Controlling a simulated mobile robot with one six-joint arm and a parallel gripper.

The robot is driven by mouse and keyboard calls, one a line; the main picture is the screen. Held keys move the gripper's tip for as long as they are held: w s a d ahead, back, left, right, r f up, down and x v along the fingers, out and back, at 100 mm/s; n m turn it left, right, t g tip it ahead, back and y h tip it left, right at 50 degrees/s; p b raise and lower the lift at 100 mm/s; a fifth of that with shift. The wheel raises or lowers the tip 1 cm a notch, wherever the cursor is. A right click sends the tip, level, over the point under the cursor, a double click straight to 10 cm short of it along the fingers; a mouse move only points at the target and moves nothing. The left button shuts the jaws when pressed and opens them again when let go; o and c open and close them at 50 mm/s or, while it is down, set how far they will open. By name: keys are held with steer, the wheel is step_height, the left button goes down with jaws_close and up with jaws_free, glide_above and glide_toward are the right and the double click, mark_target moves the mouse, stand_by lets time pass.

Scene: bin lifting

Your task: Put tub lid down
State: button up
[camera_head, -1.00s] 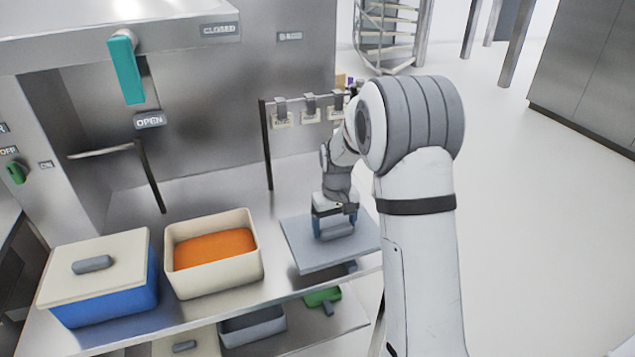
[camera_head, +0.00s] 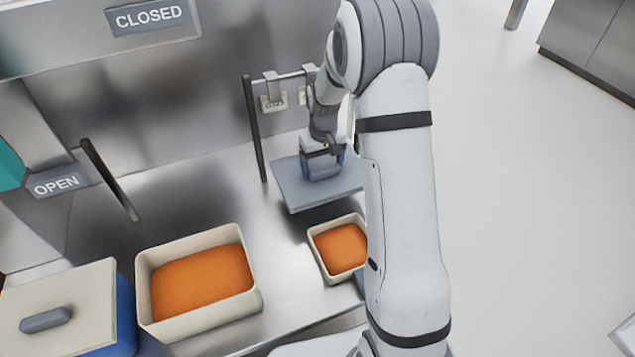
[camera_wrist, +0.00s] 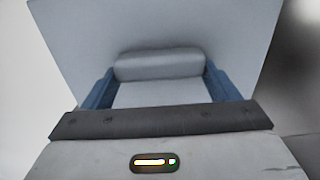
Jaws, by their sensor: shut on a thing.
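My gripper (camera_head: 322,167) is shut on the handle of a flat grey-blue tub lid (camera_head: 300,195). In the wrist view, the two blue fingers of my gripper (camera_wrist: 158,85) stand on either side of the handle (camera_wrist: 158,64), and the lid (camera_wrist: 215,25) spreads out behind it. The lid is held behind a small cream tub (camera_head: 315,240) of orange contents, clear of its opening. A dark shadow lies below the lid's front edge; I cannot tell whether it touches the counter. My arm hides the small tub's right side.
A larger cream tub (camera_head: 210,322) with orange contents stands to the left, beside a blue tub (camera_head: 126,310) with a cream lid (camera_head: 85,290). A rail with hanging tags (camera_head: 274,101) stands behind the lid. Bare steel counter (camera_head: 283,285) lies between the cream tubs.

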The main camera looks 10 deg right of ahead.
mark_target(322, 174)
step_height(322, 174, down, 4)
steer(key=shift+r, duration=0.1)
steer(key=shift+a+f+p, duration=0.15)
steer(key=shift+f+p, duration=0.45)
steer(key=shift+f, duration=1.4)
steer(key=shift+r, duration=0.1)
steer(key=shift+f, duration=0.2)
steer(key=o, duration=1)
